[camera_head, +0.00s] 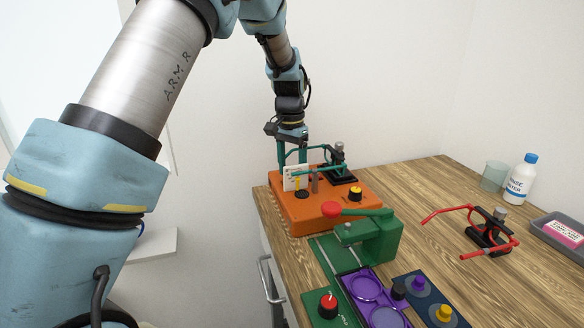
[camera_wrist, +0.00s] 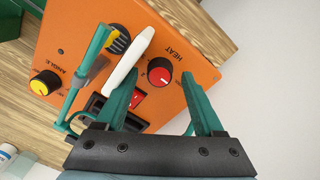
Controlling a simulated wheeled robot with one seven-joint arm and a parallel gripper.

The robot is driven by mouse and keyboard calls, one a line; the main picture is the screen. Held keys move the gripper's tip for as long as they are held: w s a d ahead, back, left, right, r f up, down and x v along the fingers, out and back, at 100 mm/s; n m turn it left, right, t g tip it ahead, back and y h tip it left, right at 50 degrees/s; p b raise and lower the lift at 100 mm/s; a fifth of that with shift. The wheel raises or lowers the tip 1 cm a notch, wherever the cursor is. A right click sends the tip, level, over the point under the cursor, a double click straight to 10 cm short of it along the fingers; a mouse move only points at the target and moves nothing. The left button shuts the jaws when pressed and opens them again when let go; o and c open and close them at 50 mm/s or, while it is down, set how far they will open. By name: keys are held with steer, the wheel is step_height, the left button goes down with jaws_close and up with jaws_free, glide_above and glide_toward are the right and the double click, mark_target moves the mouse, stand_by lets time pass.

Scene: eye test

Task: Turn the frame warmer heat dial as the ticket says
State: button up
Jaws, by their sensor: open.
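The dial is hidden in the head view.
A yellow angle dial (camera_wrist: 44,83) and a red switch (camera_wrist: 137,98) share the panel. Teal glasses (camera_head: 318,169) stand close by the gripper. A green press (camera_head: 375,240), a purple tray (camera_head: 349,273) and red glasses (camera_head: 462,212) are nearer or to the right.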

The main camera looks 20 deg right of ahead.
steer(key=shift+f, duration=0.35)
steer(key=shift+c, duration=0.4)
jaws_close()
